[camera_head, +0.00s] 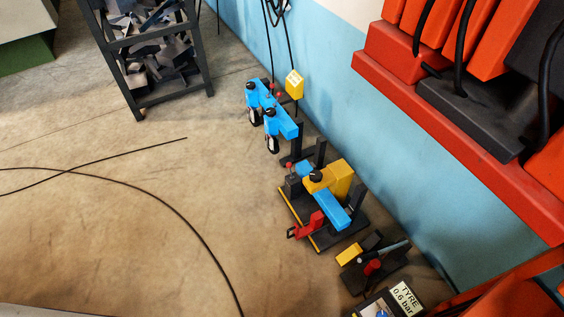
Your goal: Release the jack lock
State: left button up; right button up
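A floor device (345,243) with a black base stands right of the middle, beside the blue wall. It carries a yellow block (340,178), a blue bar (328,208), a black knob and a red bracket-like handle (308,226) at its front left. A smaller black device (388,272) lies below it, with a red knob (373,267) and a yellow block (349,254). I cannot tell which part is the jack lock or whether it is engaged. Neither of my grippers shows.
Blue units (283,122) with black caps stand behind, near a yellow cable box (294,84). A red rack (455,130) runs along the right wall. A scrap bin (160,85) stands upper left. Cables cross the otherwise clear left floor (90,230).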

aim_at(288, 164)
jog(key=i+j, duration=0.2)
jog(key=i+j+z, duration=0.1)
jog(key=j, duration=0.35)
jog(key=i+j, duration=0.3)
jog(key=i+j+z, duration=0.1)
jog(key=j, duration=0.25)
jog(key=i+j, duration=0.4)
jog(key=j, duration=0.3)
jog(key=i+j+z, duration=0.1)
jog(key=j, duration=0.25)
jog(key=i+j, duration=0.25)
jog(key=j+z, duration=0.05)
jog(key=j, duration=0.05)
